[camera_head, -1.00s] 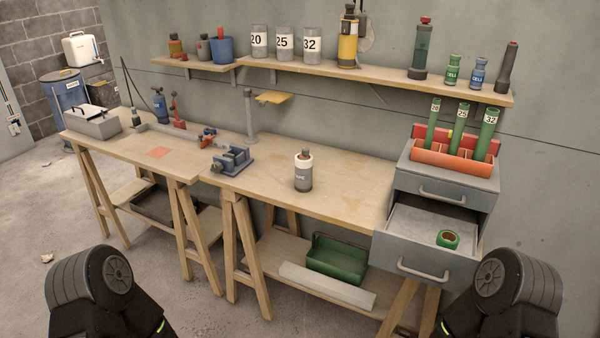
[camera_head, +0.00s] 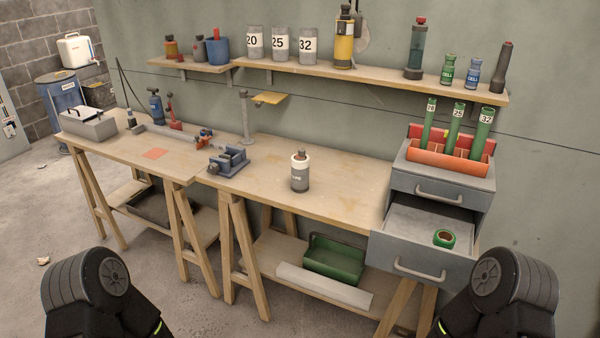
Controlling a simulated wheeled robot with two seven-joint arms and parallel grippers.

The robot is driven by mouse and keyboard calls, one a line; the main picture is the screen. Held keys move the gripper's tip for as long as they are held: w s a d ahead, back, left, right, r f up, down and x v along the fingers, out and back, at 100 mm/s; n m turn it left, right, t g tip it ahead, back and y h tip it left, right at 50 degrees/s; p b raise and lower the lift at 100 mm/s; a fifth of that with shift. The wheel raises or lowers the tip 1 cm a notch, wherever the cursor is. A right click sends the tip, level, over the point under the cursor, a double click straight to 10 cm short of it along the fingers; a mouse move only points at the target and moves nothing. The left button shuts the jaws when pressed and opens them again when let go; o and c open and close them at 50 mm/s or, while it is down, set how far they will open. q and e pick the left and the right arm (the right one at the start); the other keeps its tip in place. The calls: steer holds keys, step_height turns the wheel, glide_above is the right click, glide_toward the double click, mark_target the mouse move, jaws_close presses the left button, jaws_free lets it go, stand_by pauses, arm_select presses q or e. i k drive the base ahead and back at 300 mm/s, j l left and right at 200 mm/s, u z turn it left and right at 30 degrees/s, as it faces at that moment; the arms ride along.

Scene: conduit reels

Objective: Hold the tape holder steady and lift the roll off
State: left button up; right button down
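No holder is visible around the roll. I cannot tell which thing is the tape holder; a grey upright post (camera_head: 246,118) with a small yellow plate beside it stands at the back of the bench. My two arms show only as dark rounded links at the bottom left and bottom right. Neither gripper is in view.
The wooden bench (camera_head: 345,200) carries a grey bottle (camera_head: 300,172) and a blue vise (camera_head: 228,162). Green tubes (camera_head: 456,126) stand in an orange rack on the drawer unit. A green tray (camera_head: 334,260) sits on the lower shelf. Bench space beside the bottle is clear.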

mark_target(295, 164)
steer(key=i+j+z, duration=0.1)
steer(key=j, duration=0.25)
steer(key=i+j+z, duration=0.1)
steer(key=i+j, duration=0.35)
steer(key=j, duration=0.35)
steer(key=z, duration=0.05)
